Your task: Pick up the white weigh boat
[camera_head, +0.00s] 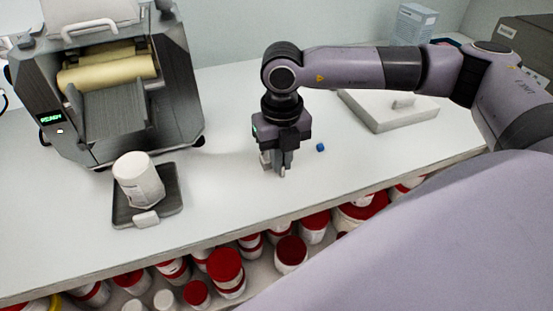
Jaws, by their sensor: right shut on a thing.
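My right gripper (274,168) points straight down, low over the middle of the white bench. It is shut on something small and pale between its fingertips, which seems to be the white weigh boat. The fingers hide most of it, and white on white makes its outline hard to tell. I cannot tell whether it touches the bench. My left gripper is not in view.
A white slab (375,120) lies behind right. Red-lidded jars (226,266) fill the shelf below.

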